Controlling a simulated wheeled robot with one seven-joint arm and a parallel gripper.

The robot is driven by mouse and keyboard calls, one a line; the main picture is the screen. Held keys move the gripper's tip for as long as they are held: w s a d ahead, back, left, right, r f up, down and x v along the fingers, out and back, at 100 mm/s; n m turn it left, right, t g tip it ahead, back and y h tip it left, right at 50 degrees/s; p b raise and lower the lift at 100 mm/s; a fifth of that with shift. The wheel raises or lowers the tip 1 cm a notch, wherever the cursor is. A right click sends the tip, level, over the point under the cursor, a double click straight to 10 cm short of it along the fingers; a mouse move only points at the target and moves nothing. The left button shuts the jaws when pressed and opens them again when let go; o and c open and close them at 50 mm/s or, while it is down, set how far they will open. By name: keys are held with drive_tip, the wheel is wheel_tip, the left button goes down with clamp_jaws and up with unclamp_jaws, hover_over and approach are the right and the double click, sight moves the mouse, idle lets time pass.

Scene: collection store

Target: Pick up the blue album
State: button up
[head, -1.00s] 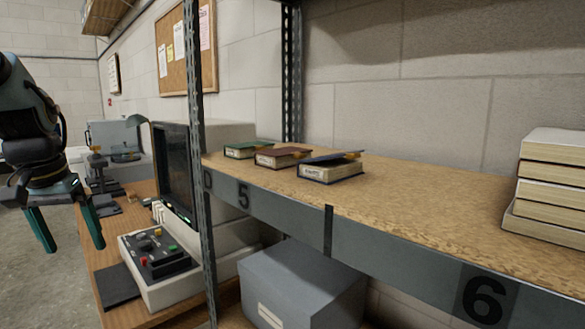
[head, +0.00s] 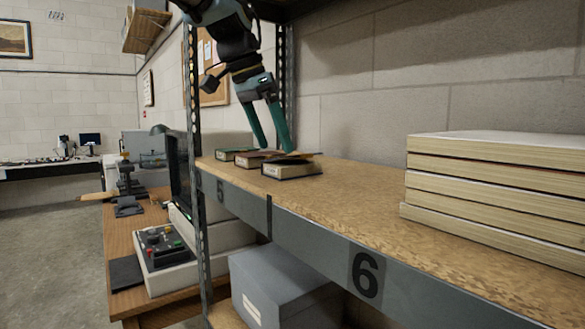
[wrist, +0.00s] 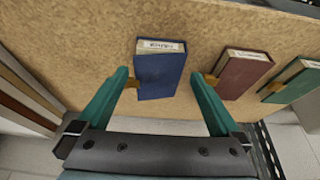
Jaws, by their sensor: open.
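The blue album (wrist: 161,74) lies flat on the shelf in the wrist view, with its labelled spine away from my gripper and a small tan tab at its left side. In the head view the blue album (head: 292,171) is the nearest of three albums. My gripper (wrist: 160,95) is open and empty, its teal fingers to the left and right of the blue album. In the head view my gripper (head: 272,150) is just above or beside the albums; contact cannot be told. The red album (wrist: 240,75) and green album (wrist: 295,80) lie to the right.
A stack of thick books (head: 490,185) stands on the shelf board (head: 350,195) at the right. A metal upright (head: 197,110) stands at the shelf's left end. A grey box (head: 285,285) sits below. The board between albums and stack is clear.

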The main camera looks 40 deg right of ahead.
sight(292, 169)
drive_tip(key=shift+p+x, duration=1.1)
drive_tip(key=shift+x, duration=1.6)
drive_tip(key=shift+d+r, duration=0.1)
drive_tip(key=shift+d, duration=0.05)
drive_tip(key=shift+c, duration=0.4)
drive_tip(key=c, duration=1.2)
drive_tip(key=shift+o, duration=0.2)
drive_tip(key=shift+r, duration=0.1)
